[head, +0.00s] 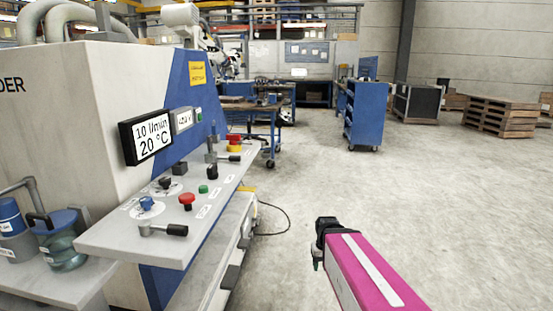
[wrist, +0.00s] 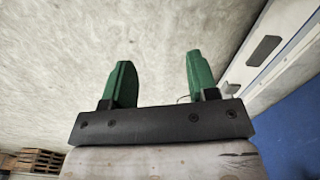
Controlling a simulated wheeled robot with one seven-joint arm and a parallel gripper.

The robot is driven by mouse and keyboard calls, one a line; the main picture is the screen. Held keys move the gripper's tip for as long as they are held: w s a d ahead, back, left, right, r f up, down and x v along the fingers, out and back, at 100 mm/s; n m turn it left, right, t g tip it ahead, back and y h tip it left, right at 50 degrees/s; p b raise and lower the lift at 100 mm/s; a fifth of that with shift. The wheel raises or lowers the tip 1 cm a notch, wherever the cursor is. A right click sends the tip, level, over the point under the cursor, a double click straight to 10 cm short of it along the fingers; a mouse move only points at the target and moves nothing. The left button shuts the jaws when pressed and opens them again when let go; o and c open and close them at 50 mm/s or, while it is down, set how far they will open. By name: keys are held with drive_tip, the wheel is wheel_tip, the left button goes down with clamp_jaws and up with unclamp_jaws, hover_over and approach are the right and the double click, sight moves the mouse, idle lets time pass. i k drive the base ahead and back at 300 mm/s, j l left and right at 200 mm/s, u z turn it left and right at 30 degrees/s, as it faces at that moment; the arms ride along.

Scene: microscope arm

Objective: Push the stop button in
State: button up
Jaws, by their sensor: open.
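A red mushroom-shaped button (head: 187,199) stands on the machine's sloping grey control panel (head: 120,238), beside a small green button (head: 203,189). A second red button on a yellow base (head: 234,141) sits at the panel's far end. I cannot read which label marks the stop button. My gripper (head: 317,262) is to the right of the panel, apart from it, over open floor. In the wrist view its two green fingers (wrist: 161,82) are spread with nothing between them. No button shows in the wrist view.
A black-handled lever (head: 168,230), a blue knob (head: 147,203) and black switches crowd the panel. A display (head: 147,137) is on the machine face above. A cable (head: 279,208) lies on the floor. A blue cabinet (head: 364,115) and pallets (head: 500,115) stand far back. The floor between is clear.

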sight(185, 199)
drive_tip(key=k+u, duration=0.15)
drive_tip(key=u, duration=1.1)
